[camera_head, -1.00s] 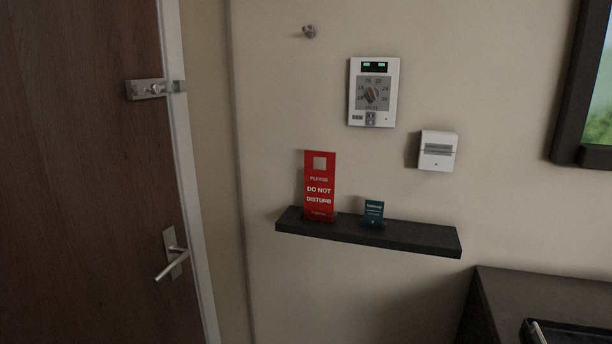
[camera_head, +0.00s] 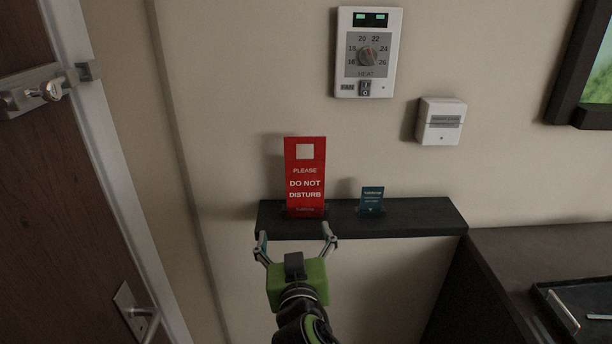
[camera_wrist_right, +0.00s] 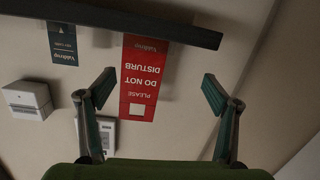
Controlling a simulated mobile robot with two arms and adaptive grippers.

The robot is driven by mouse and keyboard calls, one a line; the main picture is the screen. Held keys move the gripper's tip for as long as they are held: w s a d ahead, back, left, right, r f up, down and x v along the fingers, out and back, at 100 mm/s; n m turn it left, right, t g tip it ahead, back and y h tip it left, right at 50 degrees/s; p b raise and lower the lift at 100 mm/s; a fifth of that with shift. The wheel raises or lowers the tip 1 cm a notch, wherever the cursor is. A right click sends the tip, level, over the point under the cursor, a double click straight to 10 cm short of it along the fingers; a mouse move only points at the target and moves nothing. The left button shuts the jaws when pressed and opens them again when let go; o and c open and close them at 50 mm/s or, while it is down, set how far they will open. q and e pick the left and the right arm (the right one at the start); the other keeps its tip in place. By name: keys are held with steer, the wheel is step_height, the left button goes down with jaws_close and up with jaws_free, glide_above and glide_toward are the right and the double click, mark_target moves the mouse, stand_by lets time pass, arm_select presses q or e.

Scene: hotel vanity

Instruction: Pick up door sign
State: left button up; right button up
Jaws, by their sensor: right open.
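The door sign (camera_head: 305,172) is a red upright card with a square hole near its top and the words "PLEASE DO NOT DISTURB". It stands at the left end of a dark wall shelf (camera_head: 420,217). My right gripper (camera_head: 296,236) is open and empty, just in front of and below the sign in the head view. In the right wrist view the sign (camera_wrist_right: 146,80) appears upside down between the two spread fingers (camera_wrist_right: 155,88), with no finger seen touching it. My left gripper is not in view.
A small teal card (camera_head: 371,199) stands on the shelf right of the sign. A thermostat (camera_head: 368,90) and a white card switch (camera_head: 440,121) are on the wall above. A door (camera_head: 40,220) is at left; a dark counter with a tray (camera_head: 575,310) is at lower right.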

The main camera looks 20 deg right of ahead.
steer(key=m+t+h, duration=0.1)
steer(key=m, duration=0.1)
glide_toward(305, 173)
steer(key=p+x, duration=0.2)
steer(key=x, duration=0.2)
steer(key=shift+w+f+p, duration=0.1)
steer(key=shift+w+p, duration=0.15)
steer(key=shift+p, duration=0.05)
steer(key=shift+w, duration=0.3)
steer(key=p+x, duration=0.2)
steer(key=x, duration=0.2)
steer(key=shift+w+d+r+p, duration=0.25)
steer(key=shift+r+p, duration=0.05)
steer(key=shift+p, duration=0.1)
steer(key=shift+w+d+f, duration=0.1)
steer(key=shift+w+f, duration=0.05)
steer(key=shift+w, duration=0.2)
steer(key=c, duration=1.2)
